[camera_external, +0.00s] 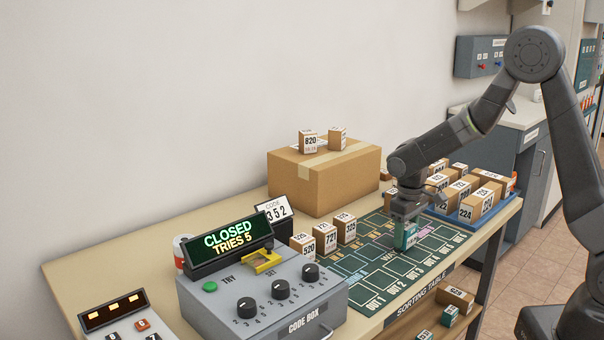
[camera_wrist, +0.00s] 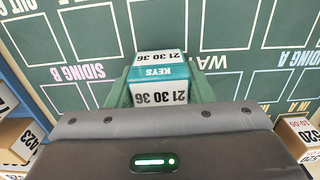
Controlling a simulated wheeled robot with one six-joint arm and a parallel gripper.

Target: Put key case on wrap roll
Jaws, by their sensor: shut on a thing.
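The key case (camera_external: 405,238) is a small teal box with white number labels. In the wrist view the key case (camera_wrist: 160,72) shows "KEYS" and "21 30 36" between the green fingers. My gripper (camera_external: 405,222) is shut on it over the dark green sorting mat. I cannot tell whether the case touches the mat. No wrap roll is clearly identifiable. A white and red cylinder (camera_external: 181,247) stands behind the code box, partly hidden, and I cannot tell whether it is the roll.
The code box (camera_external: 265,297) with its "CLOSED TRIES 5" display stands at the front left. Several numbered parcels (camera_external: 325,233) line the mat's far left side. A large carton (camera_external: 322,180) stands behind. A blue tray (camera_external: 455,216) of parcels is at the right.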

